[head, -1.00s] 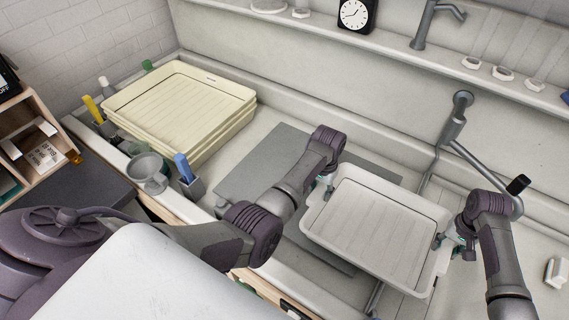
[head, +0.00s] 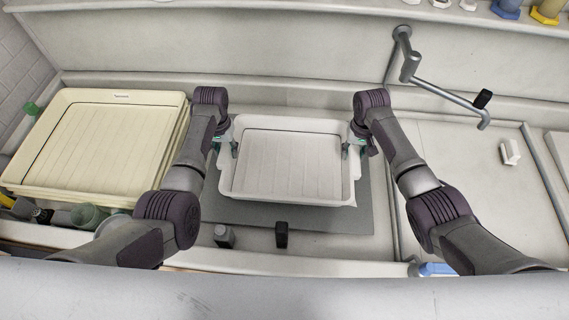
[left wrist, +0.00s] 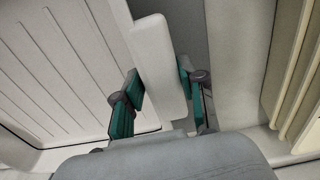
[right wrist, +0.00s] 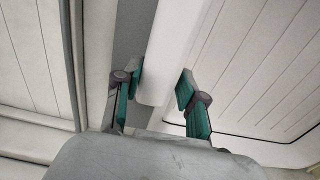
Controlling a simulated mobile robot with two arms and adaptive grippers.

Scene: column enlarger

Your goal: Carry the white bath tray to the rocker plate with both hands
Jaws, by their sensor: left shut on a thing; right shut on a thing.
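The white bath tray (head: 293,165) is level and empty between my two arms in the head view. It lies over the grey rocker plate (head: 300,217), whose front and right edges show past it. I cannot tell whether the tray touches the plate. My left gripper (head: 223,143) is shut on the tray's left side; in the left wrist view its fingers (left wrist: 160,90) pinch the white rim (left wrist: 158,65). My right gripper (head: 357,144) is shut on the right side; in the right wrist view its fingers (right wrist: 161,88) pinch the opposite rim (right wrist: 168,55).
A stack of cream trays (head: 95,145) stands left, close to my left arm. A grey tap pipe (head: 440,88) reaches out at the back right. A small white block (head: 509,152) lies on the right of the sink floor. A black piece (head: 281,235) is in front of the plate.

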